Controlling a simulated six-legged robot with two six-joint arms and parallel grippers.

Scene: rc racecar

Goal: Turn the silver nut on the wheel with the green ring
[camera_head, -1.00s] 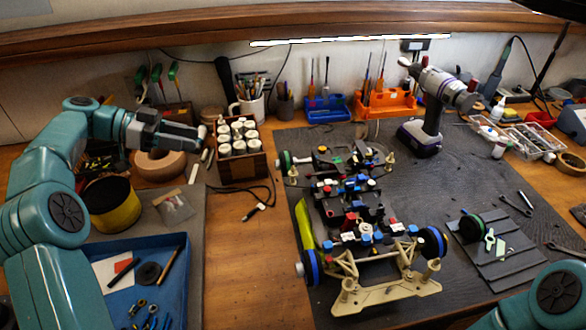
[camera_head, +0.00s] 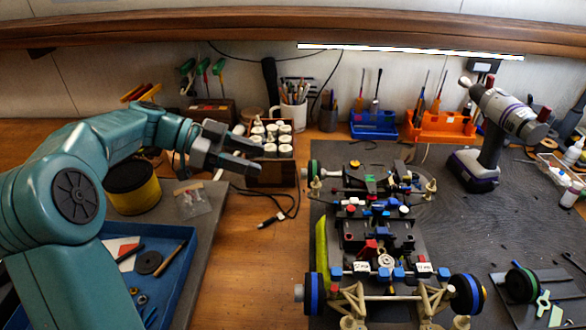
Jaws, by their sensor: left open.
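The racecar chassis (camera_head: 385,235) stands on the dark mat. Its wheel with the green ring (camera_head: 313,173) is at the far left corner, seen nearly edge-on. The silver nut on that wheel is too small to make out clearly. My left gripper (camera_head: 258,160) is open and empty, to the left of this wheel and apart from it, with its fingers pointing right. It hovers in front of the white bottles and hides part of their box. Another wheel with a green ring (camera_head: 522,284) lies loose at the right. My right gripper is out of view.
A wooden box of white bottles (camera_head: 285,150) stands behind my left gripper. A cordless drill (camera_head: 490,140) stands at the back right, and an orange tool holder (camera_head: 440,128) at the back. A blue tray (camera_head: 185,282) is at lower left. Wood between tray and mat holds only a cable.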

